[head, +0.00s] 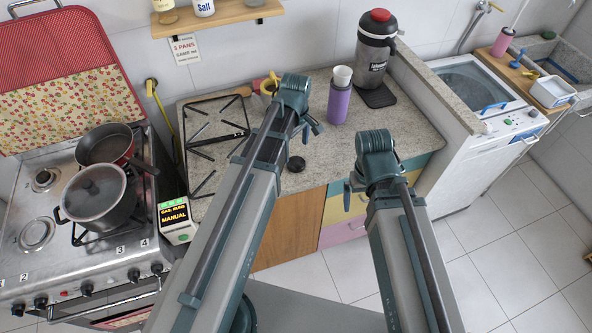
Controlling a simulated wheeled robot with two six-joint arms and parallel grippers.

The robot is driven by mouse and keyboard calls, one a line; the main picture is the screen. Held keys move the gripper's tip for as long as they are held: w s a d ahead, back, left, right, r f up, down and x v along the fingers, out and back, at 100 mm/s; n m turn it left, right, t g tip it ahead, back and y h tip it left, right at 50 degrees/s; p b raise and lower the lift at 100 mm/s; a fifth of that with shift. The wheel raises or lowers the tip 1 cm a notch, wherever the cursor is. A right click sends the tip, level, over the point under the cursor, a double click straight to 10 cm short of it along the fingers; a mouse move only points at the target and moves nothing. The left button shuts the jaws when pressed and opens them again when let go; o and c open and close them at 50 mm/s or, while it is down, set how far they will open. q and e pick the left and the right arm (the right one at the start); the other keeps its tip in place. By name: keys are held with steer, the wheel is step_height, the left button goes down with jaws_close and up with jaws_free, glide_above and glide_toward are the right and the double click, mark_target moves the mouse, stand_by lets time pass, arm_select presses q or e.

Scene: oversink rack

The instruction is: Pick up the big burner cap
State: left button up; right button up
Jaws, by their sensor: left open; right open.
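A small black round cap (296,163), which looks like a burner cap, lies on the speckled stone counter just right of my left arm. On the stove, a front-left burner (37,233) shows a pale metal top, and a back-left burner (45,178) has a small dark centre. My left gripper (314,128) is open and empty above the counter, beyond the black cap; my arm hides part of it. My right gripper (348,196) is open and empty in front of the counter's edge, right of the cap and mostly hidden behind my arm.
A pot (97,197) and a pan (106,146) sit on the stove (22,275). A black grate (213,132) lies on the counter (332,150). A purple tumbler (339,103) and a big flask (375,50) stand behind. Floor is free at right.

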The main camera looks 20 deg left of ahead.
mark_target(295, 162)
arm_select(q)
steer(key=shift+f+b, duration=0.5)
steer(key=shift+f, duration=0.55)
arm_select(e)
steer(key=shift+f, duration=1)
arm_select(q)
steer(key=shift+f, duration=0.1)
arm_select(e)
steer(key=shift+f, duration=0.15)
arm_select(q)
steer(key=f+b, duration=0.5)
steer(key=shift+w+a, duration=0.3)
steer(key=shift+w, duration=0.1)
arm_select(e)
step_height(295, 162, down, 5)
steer(key=shift+r, duration=0.1)
arm_select(q)
steer(key=c, duration=1.3)
steer(key=shift+r, duration=0.1)
